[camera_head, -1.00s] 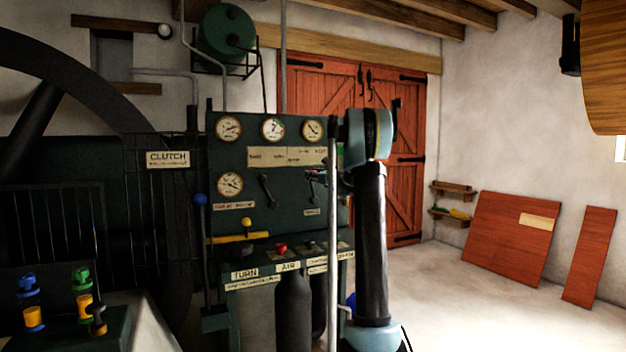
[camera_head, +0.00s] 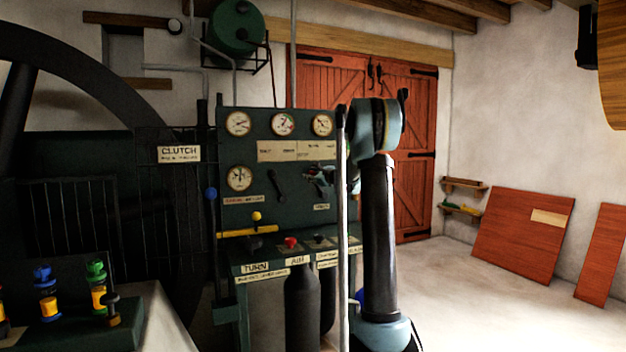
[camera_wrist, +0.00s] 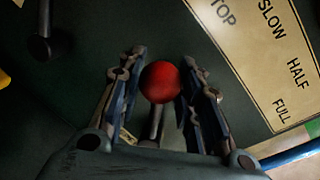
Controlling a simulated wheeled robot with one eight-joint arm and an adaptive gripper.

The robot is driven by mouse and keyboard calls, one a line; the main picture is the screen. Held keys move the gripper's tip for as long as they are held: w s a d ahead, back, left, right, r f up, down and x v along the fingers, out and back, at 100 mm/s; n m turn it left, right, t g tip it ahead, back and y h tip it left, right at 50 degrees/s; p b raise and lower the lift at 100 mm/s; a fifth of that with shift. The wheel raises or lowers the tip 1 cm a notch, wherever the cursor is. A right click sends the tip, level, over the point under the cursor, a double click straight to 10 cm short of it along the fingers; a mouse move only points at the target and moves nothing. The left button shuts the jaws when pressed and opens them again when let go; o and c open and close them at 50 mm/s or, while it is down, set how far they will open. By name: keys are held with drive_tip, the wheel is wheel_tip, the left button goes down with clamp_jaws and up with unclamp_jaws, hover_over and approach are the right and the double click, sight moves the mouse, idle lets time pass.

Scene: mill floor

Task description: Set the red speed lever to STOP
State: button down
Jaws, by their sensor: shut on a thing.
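The red speed lever shows in the wrist view as a round red knob (camera_wrist: 160,82) on a short grey stem. My gripper (camera_wrist: 163,85) has one finger on each side of the knob and is shut on it. A cream scale plate (camera_wrist: 258,50) lies right of the knob, reading "TOP" (its first letter cut off), SLOW, HALF and FULL. Which mark the lever points at is not clear. In the head view my gripper (camera_head: 320,181) is at the green panel (camera_head: 225,150), below the plate (camera_head: 296,150); the lever is mostly hidden there.
A dark lever (camera_head: 278,185) stands left of my gripper on the panel. Below are a yellow handle (camera_head: 247,233) and a red button (camera_head: 291,242) on the console. A blue-knobbed lever (camera_head: 211,194) is at the left.

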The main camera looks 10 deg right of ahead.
drive_tip(key=c, duration=1.1)
unclamp_jaws()
drive_tip(key=shift+a+f, duration=0.1)
drive_tip(key=shift+s, duration=0.15)
drive_tip(key=v, duration=1.1)
drive_tip(key=shift+s+d, duration=0.2)
drive_tip(key=shift+s, duration=0.1)
drive_tip(key=s+a+f+n+g, duration=0.25)
drive_tip(key=s+f+n, duration=0.2)
drive_tip(key=s, duration=0.55)
drive_tip(key=s+a+f+n+g, duration=0.25)
drive_tip(key=s+a+n, duration=0.2)
drive_tip(key=s, duration=0.45)
drive_tip(key=s+a+f+n+g, duration=0.2)
drive_tip(key=s+f+n, duration=0.3)
drive_tip(key=s, duration=0.5)
drive_tip(key=s+d+f+n+g+h, duration=0.2)
drive_tip(key=s+d+f+n, duration=0.1)
drive_tip(key=s+f, duration=0.4)
drive_tip(key=s+d+f+n+g+h, duration=0.2)
drive_tip(key=s+f, duration=0.4)
drive_tip(key=s, duration=0.7)
drive_tip(key=s+d+f+n+g+h, duration=0.2)
drive_tip(key=s+d+f+n+h, duration=0.1)
drive_tip(key=s+f, duration=0.4)
drive_tip(key=s+d+n, duration=0.1)
drive_tip(key=s+n, duration=0.1)
drive_tip(key=s, duration=0.1)
drive_tip(key=shift+s+f+h, duration=0.3)
drive_tip(key=shift+h, duration=0.1)
